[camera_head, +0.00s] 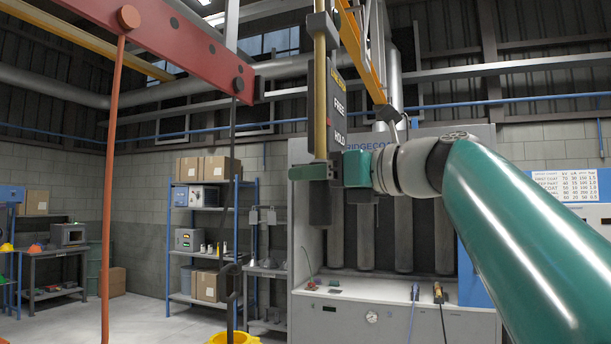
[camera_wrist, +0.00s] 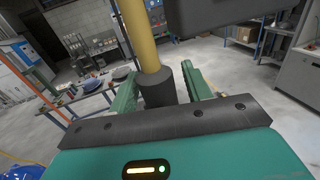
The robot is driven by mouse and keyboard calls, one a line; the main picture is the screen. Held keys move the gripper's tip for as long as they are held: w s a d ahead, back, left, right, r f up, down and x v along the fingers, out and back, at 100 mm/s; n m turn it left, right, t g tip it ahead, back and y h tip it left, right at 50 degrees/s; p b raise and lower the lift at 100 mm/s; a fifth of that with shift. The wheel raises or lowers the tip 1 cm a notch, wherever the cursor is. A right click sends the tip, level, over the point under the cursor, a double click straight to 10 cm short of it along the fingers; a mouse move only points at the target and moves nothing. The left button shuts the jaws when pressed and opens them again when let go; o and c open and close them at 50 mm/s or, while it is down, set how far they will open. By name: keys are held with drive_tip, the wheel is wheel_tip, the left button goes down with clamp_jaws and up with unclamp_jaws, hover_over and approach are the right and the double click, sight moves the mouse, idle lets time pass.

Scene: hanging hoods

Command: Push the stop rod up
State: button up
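The stop rod (camera_head: 320,95) is a yellow upright rod in the head view, beside a dark plate (camera_head: 339,108) marked FREE above and HOLD below. In the wrist view the yellow rod (camera_wrist: 140,35) ends in a black collar (camera_wrist: 157,90). My gripper (camera_head: 328,170) is at the rod's lower end, below the HOLD mark. In the wrist view its two green fingers stand on either side of the black collar. The fingers look open, with a gap showing on the right side. Any contact on the left side is unclear.
A red beam (camera_head: 165,38) with a hanging orange rod (camera_head: 112,190) and a dark hanging rod (camera_head: 233,150) is at left. A grey booth (camera_head: 465,190) stands behind my gripper. Shelves (camera_head: 205,235) with boxes stand at the back. A dark plate (camera_wrist: 215,15) is close in the wrist view.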

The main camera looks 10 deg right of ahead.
drive_tip(key=shift+s+d+r, duration=0.1)
drive_tip(key=shift+s+r, duration=0.05)
drive_tip(key=shift+s, duration=0.2)
drive_tip(key=shift+w, duration=0.1)
drive_tip(key=v, duration=1.4)
drive_tip(key=shift+r, duration=0.1)
